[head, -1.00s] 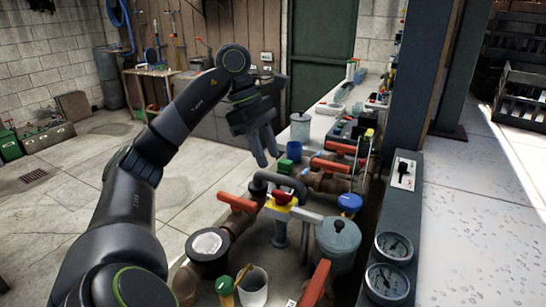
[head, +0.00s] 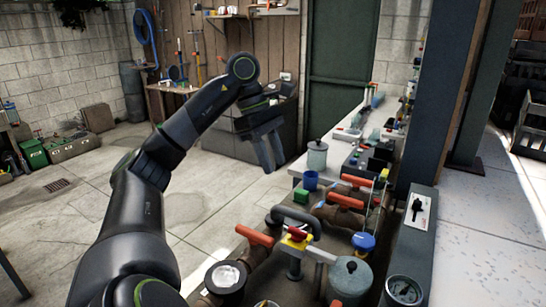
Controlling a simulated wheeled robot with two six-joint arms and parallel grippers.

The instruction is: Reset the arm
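My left arm comes in from the lower left and reaches forward over the floor, left of the pipe bench. My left gripper (head: 272,153) points down with its two dark fingers; a gap seems to show between them, and nothing is seen held. It hangs clear of the bench, left of the grey lidded pot (head: 317,156) and the blue cup (head: 310,181). My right arm and gripper are not in view.
The bench carries brown pipes with red-orange valve handles (head: 254,235), a red and yellow button (head: 297,235), a blue knob (head: 363,242) and a gauge (head: 404,290). A grey pillar (head: 440,90) stands at right. Open concrete floor (head: 110,190) lies left.

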